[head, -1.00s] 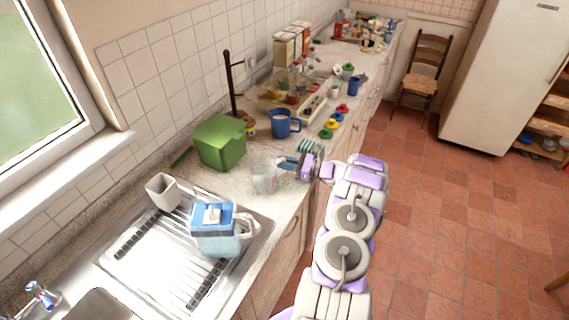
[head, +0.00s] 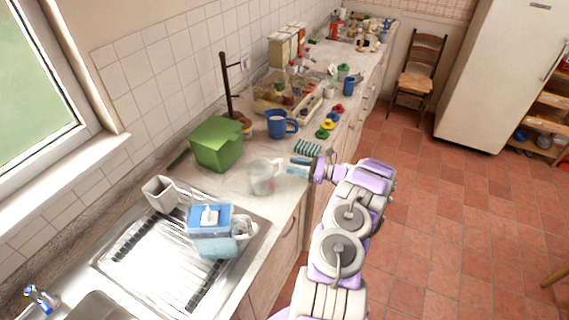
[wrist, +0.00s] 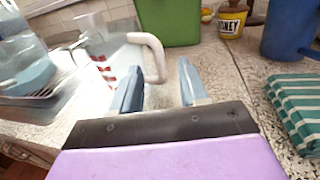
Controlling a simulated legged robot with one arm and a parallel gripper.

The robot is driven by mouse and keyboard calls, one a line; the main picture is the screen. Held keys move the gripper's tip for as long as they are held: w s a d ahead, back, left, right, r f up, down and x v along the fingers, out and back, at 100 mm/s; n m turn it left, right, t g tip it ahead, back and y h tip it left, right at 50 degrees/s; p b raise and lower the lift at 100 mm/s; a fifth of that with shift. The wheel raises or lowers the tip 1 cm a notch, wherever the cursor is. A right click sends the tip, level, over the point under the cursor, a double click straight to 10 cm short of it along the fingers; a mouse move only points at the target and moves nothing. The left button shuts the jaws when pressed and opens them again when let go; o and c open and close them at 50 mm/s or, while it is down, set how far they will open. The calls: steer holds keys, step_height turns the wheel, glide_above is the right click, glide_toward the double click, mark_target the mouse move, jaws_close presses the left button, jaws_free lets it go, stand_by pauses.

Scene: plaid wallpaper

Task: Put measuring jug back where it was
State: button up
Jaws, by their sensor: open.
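The measuring jug (head: 263,178) is clear, with a pale handle and red markings. It stands upright on the counter beside the drainer's right end, in front of the green box. In the wrist view the jug (wrist: 98,68) is at the left, with its handle (wrist: 155,55) pointing towards the gap between my fingers. My gripper (head: 298,167) is open and empty, just right of the jug in the head view.
A green box (head: 216,143), a blue mug (head: 279,125) and a striped cloth (head: 307,148) stand around the jug. The steel drainer (head: 165,262) holds a blue-lidded container (head: 209,220) and a white cup (head: 160,194). A honey pot (wrist: 232,20) is behind.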

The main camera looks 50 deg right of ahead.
steer(key=v, duration=0.6)
steer(key=w+a+r+n+g+y, duration=0.2)
steer(key=w+a+r+n+g, duration=0.25)
steer(key=a, duration=0.45)
steer(key=w+a+r+n+g+y, duration=0.1)
steer(key=w+a+r+n+y, duration=0.2)
steer(key=w+a+r, duration=0.5)
steer(key=s+a+r+n+g, duration=0.2)
steer(key=a+r+n+g, duration=0.15)
steer(key=a, duration=0.65)
steer(key=s+a+r+n+g, duration=0.2)
steer(key=a+r+n+g, duration=0.15)
steer(key=a, duration=0.65)
steer(key=s+a+r+n+g+h, duration=0.2)
steer(key=s+a+n+g+h, duration=0.15)
steer(key=s+a, duration=0.35)
steer(key=s+a+r+n+g+h, duration=0.2)
steer(key=s+a+n, duration=0.2)
steer(key=s+a, duration=0.3)
steer(key=s+d+n+h, duration=0.1)
steer(key=s+n+h, duration=0.7)
steer(key=s, duration=1.1)
steer(key=shift+s+f, duration=0.35)
steer(key=shift+s, duration=0.05)
steer(key=shift+d, duration=0.1)
